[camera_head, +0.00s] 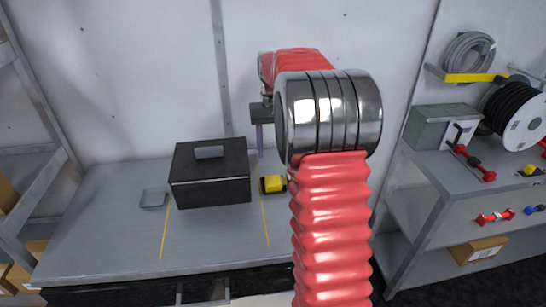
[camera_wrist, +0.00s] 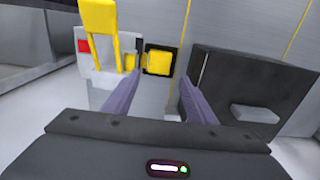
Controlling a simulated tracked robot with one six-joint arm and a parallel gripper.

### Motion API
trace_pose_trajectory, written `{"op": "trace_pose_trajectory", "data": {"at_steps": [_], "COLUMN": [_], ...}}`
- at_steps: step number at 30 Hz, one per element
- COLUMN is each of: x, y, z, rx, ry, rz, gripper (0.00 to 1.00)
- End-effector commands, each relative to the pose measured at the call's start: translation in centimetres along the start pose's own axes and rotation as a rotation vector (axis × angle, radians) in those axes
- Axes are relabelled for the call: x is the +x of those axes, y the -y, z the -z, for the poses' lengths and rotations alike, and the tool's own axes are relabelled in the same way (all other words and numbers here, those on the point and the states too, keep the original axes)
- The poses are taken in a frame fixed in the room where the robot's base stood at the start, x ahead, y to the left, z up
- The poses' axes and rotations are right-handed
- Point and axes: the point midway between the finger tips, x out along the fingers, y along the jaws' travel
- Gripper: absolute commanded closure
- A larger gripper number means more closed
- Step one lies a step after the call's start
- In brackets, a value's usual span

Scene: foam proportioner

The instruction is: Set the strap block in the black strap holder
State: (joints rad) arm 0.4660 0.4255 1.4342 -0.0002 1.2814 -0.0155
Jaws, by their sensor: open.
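A yellow block (camera_head: 274,184) with a black part at its left side is on the grey bench, just right of the black box. In the wrist view a yellow square face (camera_wrist: 159,62) shows inside a black frame (camera_wrist: 149,48), beyond my fingertips. I cannot tell whether this black frame is the strap holder, or whether the block is seated in it or only in front of it. My gripper (camera_wrist: 159,82) is open, its two purple fingers apart with nothing between them. In the head view my gripper (camera_head: 260,149) points down above and behind the yellow block.
A black box (camera_head: 210,190) with a grey handle stands close left of the yellow block. A small grey tray (camera_head: 153,198) lies further left. The wrist view shows a yellow bracket (camera_wrist: 99,17) on a pale panel. A shelf (camera_head: 440,165) stands right.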

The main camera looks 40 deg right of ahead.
Motion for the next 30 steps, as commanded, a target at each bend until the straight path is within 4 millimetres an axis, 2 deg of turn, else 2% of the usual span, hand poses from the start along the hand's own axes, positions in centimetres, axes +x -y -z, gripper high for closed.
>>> {"op": "trace_pose_trajectory", "data": {"at_steps": [21,26,30], "x": [-0.5,-1.9,-3.7], "y": [0.3,1.6,3.6], "z": [-0.2,-1.6,-4.0], "rx": [-0.005,-0.027,-0.061], "ry": [-0.004,-0.028,-0.065], "rz": [0.0,0.0,0.001], "gripper": [0.49,0.49,0.49]}}
